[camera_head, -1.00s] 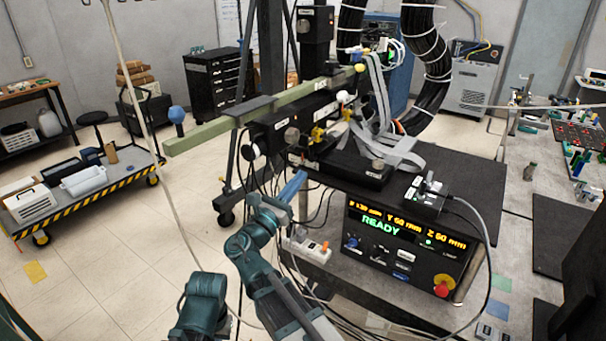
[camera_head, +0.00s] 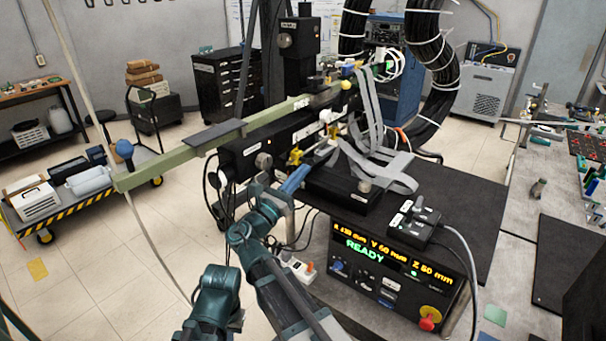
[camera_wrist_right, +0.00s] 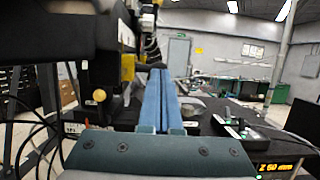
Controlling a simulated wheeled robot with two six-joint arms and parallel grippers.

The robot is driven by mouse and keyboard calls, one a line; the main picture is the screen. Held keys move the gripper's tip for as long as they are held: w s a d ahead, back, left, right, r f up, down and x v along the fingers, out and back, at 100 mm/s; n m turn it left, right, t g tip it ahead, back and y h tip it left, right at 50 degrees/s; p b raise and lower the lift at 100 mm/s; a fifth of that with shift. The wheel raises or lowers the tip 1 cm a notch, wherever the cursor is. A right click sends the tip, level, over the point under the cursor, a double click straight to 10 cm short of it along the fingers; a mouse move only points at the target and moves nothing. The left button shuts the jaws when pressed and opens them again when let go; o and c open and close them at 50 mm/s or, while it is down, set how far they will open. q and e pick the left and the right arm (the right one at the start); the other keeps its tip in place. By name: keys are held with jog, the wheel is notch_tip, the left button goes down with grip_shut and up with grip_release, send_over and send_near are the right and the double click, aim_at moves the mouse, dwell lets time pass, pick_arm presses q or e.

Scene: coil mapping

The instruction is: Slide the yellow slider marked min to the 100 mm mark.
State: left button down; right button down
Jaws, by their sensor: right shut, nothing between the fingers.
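Two small yellow pieces sit on the black rail of the machine, one near its front end (camera_head: 295,157) and one further along (camera_head: 334,131). I cannot read the min mark or the millimetre scale, so I cannot tell which is the min slider. My right gripper (camera_head: 304,171) is shut and empty, its blue fingers just below and right of the nearer yellow piece. In the right wrist view the closed fingers (camera_wrist_right: 161,73) point forward, with a yellow part (camera_wrist_right: 128,68) and a round yellow knob (camera_wrist_right: 99,95) to their left. My left gripper is out of view.
A long green beam (camera_head: 190,152) runs above the rail. Grey ribbon cables (camera_head: 372,125) hang behind the sliders. A black box (camera_head: 340,190) lies right of the fingers. The control panel (camera_head: 385,270) shows READY. The black table top (camera_head: 465,210) is mostly clear on the right.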

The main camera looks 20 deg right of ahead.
jog(key=w+d, duration=0.6)
jog(key=d, duration=0.2)
jog(key=shift+w+d, duration=0.15)
jog(key=shift+w, duration=0.15)
jog(key=shift+r, duration=0.1)
